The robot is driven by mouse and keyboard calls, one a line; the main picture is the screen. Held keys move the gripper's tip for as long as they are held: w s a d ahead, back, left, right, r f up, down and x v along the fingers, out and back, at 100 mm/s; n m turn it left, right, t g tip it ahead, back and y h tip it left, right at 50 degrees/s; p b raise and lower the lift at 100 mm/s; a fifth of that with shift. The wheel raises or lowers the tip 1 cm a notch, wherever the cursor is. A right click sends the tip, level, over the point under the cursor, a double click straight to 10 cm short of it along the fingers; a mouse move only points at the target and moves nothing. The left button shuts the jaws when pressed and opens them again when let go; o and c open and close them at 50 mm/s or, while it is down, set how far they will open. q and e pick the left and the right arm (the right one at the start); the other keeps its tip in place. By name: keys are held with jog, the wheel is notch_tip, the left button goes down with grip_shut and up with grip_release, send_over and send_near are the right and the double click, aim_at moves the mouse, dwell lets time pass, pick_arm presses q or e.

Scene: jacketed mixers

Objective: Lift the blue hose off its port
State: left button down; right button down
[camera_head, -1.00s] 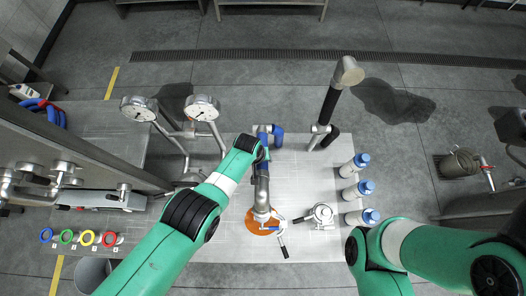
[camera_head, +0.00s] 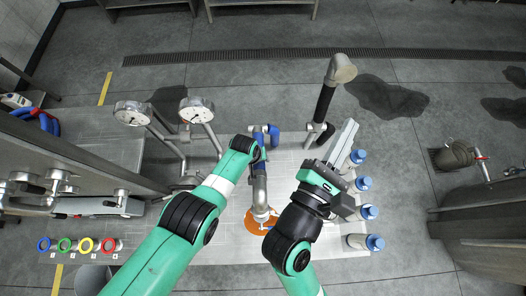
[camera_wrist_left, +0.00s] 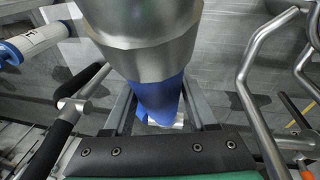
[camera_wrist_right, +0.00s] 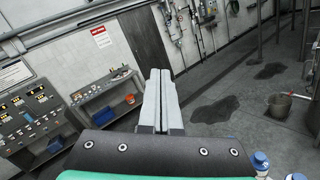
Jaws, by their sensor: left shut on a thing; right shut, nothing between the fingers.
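The blue hose (camera_head: 273,135) bends at the far middle of the pale table in the head view. In the left wrist view it shows as a blue sleeve (camera_wrist_left: 160,92) under a wide metal fitting (camera_wrist_left: 145,35). My left gripper (camera_wrist_left: 160,108) is shut on the hose, one finger on each side. In the head view its fingers are mostly hidden by my arm. I cannot tell whether the hose is still seated on a port. A metal pipe stands on an orange disc (camera_head: 255,222) below it. My right gripper (camera_head: 349,130) is shut and empty, raised over the table's right side.
Several blue-capped bottles (camera_head: 358,184) line the table's right edge, close to my right gripper. A black-sleeved pipe (camera_head: 324,103) rises at the far right. Two gauges (camera_head: 197,110) stand left of my left arm. Coloured rings (camera_head: 84,245) lie front left.

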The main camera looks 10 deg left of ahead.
pick_arm(q)
jog(key=shift+w+r, duration=0.1)
pick_arm(e)
jog(key=s+a+f+n+g+y, duration=0.2)
jog(key=s+a+f, duration=0.15)
jog(key=f, duration=0.45)
jog(key=s+a+f+n+g+y, duration=0.1)
jog(key=s+a+f+g+y, duration=0.2)
jog(key=f, duration=0.5)
jog(key=s+a+f+n+g+y, duration=0.2)
jog(key=s+f+n, duration=0.2)
jog(key=s+f, duration=0.55)
jog(key=s+a+f+n+g+y, duration=0.25)
jog(key=s+f+n, duration=0.25)
jog(key=s+f, duration=0.4)
jog(key=w+a+f, duration=0.1)
jog(key=w+f, duration=0.1)
jog(key=w, duration=0.6)
jog(key=shift+a+t+h, duration=0.35)
jog(key=shift+a+t, duration=0.05)
jog(key=shift+t, duration=0.05)
